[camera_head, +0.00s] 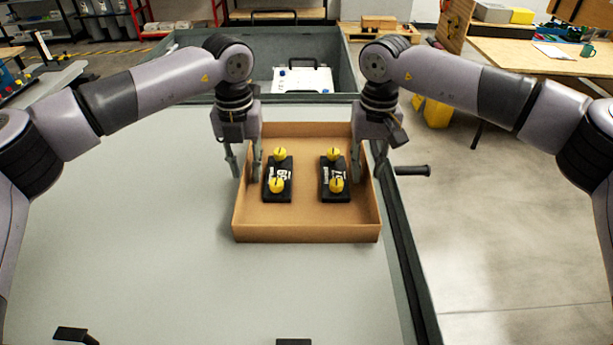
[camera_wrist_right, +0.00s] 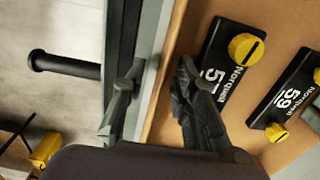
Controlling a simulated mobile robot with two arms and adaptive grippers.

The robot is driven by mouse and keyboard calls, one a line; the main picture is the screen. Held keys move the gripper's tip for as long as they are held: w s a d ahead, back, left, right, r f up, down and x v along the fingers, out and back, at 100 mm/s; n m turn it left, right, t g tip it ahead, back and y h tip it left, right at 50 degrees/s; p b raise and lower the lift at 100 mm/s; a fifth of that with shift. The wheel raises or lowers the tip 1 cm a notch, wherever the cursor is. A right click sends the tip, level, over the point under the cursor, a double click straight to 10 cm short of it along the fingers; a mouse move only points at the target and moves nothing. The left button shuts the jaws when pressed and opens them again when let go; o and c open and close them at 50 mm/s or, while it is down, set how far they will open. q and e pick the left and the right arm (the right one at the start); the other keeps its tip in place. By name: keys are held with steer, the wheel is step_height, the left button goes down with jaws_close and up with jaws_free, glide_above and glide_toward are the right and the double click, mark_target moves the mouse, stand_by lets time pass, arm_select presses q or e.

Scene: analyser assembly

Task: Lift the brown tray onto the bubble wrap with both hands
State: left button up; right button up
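The brown tray (camera_head: 308,233) is an open, shallow box lying flat on the grey work surface. Two black modules with yellow knobs, a left one (camera_head: 279,192) and a right one (camera_head: 335,190), lie inside. My left gripper (camera_head: 244,168) is open at the tray's left wall, one finger outside and one inside. My right gripper (camera_head: 368,168) is at the right wall. In the right wrist view its open fingers (camera_wrist_right: 155,100) stand on either side of the tray's wall (camera_wrist_right: 166,75). Contact with the walls cannot be told. I cannot make out any bubble wrap.
A dark rail (camera_head: 411,260) with a black handle (camera_head: 412,170) runs close on the right. Behind is a dark green bin (camera_head: 257,82) holding a white case (camera_head: 302,80).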

arm_select(q)
steer(key=shift+f, duration=0.45)
arm_select(e)
steer(key=shift+f, duration=0.35)
arm_select(q)
jaws_close()
arm_select(e)
jaws_close()
arm_select(q)
steer(key=shift+r, duration=0.1)
